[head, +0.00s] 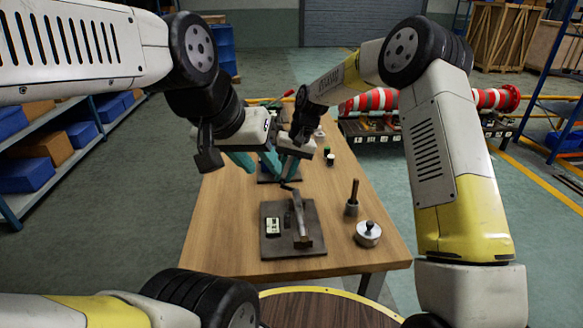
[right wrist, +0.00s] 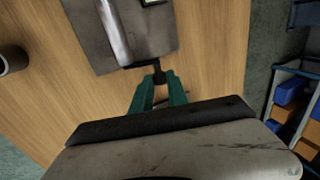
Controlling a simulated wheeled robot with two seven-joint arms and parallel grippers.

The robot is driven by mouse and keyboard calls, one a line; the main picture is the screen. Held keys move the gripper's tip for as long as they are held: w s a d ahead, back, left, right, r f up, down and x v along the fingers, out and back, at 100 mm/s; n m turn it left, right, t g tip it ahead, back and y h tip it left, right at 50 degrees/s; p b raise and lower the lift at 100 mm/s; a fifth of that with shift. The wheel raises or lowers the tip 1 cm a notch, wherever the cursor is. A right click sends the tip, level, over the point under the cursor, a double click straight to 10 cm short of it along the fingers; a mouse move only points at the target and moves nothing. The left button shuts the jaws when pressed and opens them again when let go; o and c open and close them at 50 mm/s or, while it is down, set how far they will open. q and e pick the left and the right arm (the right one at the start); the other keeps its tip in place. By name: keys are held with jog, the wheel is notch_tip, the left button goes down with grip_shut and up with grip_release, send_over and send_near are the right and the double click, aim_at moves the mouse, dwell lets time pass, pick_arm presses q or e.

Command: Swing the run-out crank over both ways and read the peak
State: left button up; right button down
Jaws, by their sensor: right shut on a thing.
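The run-out fixture stands on a grey plate (head: 315,241) at the near part of the wooden table. A metal shaft-like piece (head: 298,215) lies along it, with a small pale readout (head: 272,225) to its left; its digits are too small to read. The dark crank (head: 288,186) is at the far end. My right gripper (head: 289,176) is shut on the crank's handle; in the right wrist view the green fingers (right wrist: 159,88) close beside the dark crank end (right wrist: 158,75). My left gripper (head: 256,168) is open and empty above the table, left of the right one.
A wooden-handled tool (head: 353,195) and a round metal pot with a knob (head: 367,234) stand right of the plate. The near left tabletop (head: 225,235) is clear.

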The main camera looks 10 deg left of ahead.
jog(key=shift+w+d+y, duration=0.1)
jog(key=shift+d+y, duration=0.35)
jog(key=shift+y, duration=0.35)
jog(key=shift+r+g, duration=0.1)
jog(key=shift+g, duration=0.2)
jog(key=c, duration=1.3)
grip_release()
jog(key=v, duration=0.7)
jog(key=shift+d+r, duration=0.15)
jog(key=shift+r, duration=0.2)
